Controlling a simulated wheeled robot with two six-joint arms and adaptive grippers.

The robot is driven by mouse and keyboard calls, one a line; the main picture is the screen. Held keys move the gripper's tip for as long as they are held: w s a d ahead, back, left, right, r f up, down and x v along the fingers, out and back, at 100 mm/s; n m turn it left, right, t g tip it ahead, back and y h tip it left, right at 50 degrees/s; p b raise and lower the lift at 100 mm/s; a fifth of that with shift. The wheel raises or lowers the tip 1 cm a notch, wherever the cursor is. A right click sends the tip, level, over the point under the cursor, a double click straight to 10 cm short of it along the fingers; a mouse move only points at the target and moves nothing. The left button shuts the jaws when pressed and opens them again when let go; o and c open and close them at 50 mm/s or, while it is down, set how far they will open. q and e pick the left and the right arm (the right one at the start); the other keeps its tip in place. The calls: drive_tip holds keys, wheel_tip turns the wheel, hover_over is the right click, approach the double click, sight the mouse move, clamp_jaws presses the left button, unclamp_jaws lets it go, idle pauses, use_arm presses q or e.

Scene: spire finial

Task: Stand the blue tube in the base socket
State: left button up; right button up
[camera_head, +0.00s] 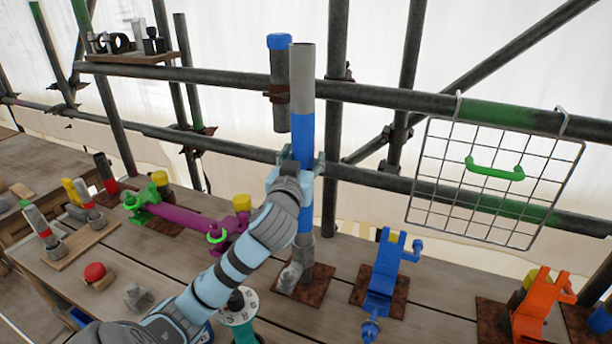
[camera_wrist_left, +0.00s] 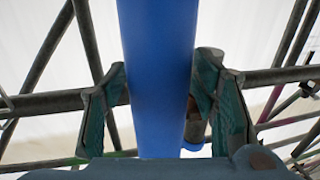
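The blue tube (camera_head: 303,135) stands close to upright with a grey top section. Its lower end meets the grey base socket (camera_head: 297,270) on a rusty plate; the collar hides how deep it sits. My left gripper (camera_head: 302,162) is around the tube at mid-height, one finger on each side. In the left wrist view the tube (camera_wrist_left: 160,80) passes between the fingers (camera_wrist_left: 160,95), with a narrow gap beside the right finger, so it looks open. My right gripper is not in view.
A blue-capped grey tube (camera_head: 279,90) hangs in a clamp just behind. A wire grid (camera_head: 450,180) hangs at right. A blue fixture (camera_head: 382,275) and an orange one (camera_head: 533,310) stand right of the socket; a purple bar (camera_head: 185,220) lies left. Scaffold rails cross behind.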

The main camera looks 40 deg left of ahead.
use_arm(q)
drive_tip(key=shift+s+r, duration=0.1)
drive_tip(key=shift+s, duration=0.1)
drive_tip(key=c, duration=0.6)
drive_tip(key=shift+w+d, duration=0.1)
drive_tip(key=shift+w, duration=0.05)
clamp_jaws()
